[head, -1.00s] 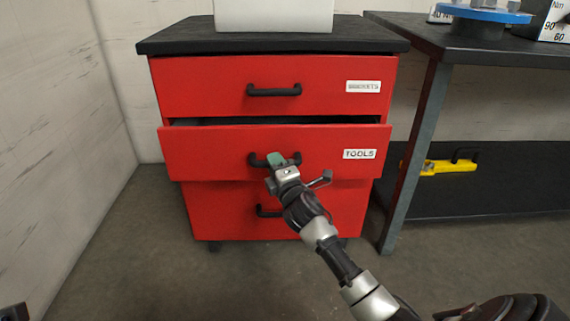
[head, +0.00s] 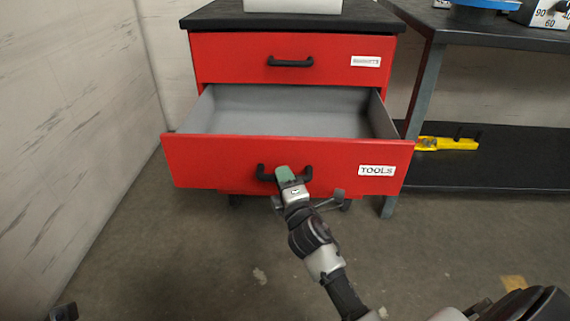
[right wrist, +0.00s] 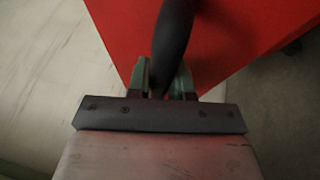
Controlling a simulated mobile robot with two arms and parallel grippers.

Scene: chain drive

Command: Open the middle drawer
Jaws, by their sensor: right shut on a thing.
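The middle drawer (head: 230,170), red with a "TOOLS" label, is pulled well out of the red cabinet. Its grey inside (head: 290,112) shows and looks empty in the part in view. My right gripper (head: 288,176) is at the front of this drawer, shut on its black handle (head: 262,172). In the right wrist view, the handle (right wrist: 173,45) runs between the two green-tipped fingers (right wrist: 160,80), with the red front behind. At the bottom left corner of the head view a small dark part shows, too little to tell as my left gripper.
The top drawer (head: 230,58) above is shut. The bottom drawer is mostly hidden behind the open one. A workbench (head: 490,36) with a lower shelf holding a yellow tool (head: 445,143) stands at the right. A wall (head: 90,110) is at the left. The floor in front is clear.

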